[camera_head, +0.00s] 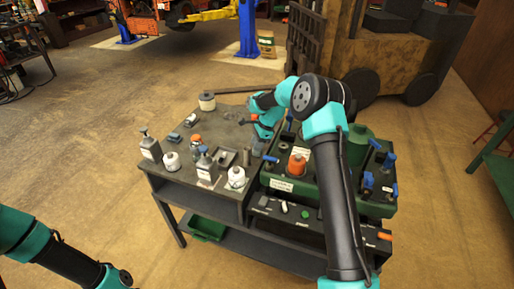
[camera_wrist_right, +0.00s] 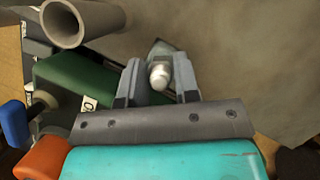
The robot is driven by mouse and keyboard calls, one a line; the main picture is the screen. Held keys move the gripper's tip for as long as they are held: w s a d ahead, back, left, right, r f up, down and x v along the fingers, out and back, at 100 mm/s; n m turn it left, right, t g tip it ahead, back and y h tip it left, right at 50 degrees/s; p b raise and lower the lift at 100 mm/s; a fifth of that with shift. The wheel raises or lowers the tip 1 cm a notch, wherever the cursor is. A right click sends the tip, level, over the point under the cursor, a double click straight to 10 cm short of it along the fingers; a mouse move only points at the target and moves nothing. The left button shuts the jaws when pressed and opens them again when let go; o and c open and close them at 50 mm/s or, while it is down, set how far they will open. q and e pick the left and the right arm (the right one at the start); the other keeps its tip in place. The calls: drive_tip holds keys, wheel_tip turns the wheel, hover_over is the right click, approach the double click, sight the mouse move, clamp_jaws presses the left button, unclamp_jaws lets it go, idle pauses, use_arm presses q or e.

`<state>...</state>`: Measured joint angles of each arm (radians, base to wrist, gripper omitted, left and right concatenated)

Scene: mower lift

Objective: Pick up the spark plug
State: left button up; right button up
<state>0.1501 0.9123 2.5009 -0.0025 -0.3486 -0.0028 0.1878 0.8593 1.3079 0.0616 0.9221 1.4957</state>
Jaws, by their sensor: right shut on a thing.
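In the right wrist view, my right gripper (camera_wrist_right: 158,82) is shut on the spark plug (camera_wrist_right: 159,74), a small pale, shiny cylinder between the grey fingers. The lower part of the plug is hidden by the jaws. In the head view, my right gripper (camera_head: 259,146) is low over the grey workbench (camera_head: 222,118), beside the green-edged tool tray. The plug is too small or hidden to make out there. Part of my left arm shows at the lower left, and its gripper is out of the picture.
Bottles and white containers (camera_head: 171,161) stand on the bench's left side. A grey tube (camera_wrist_right: 66,22) is near my right gripper. A forklift stands behind.

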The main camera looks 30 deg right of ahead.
drive_tip(key=c, duration=0.3)
drive_tip(key=shift+c, duration=0.2)
wheel_tip(320, 180, up, 10)
clamp_jaws()
idle(0.4)
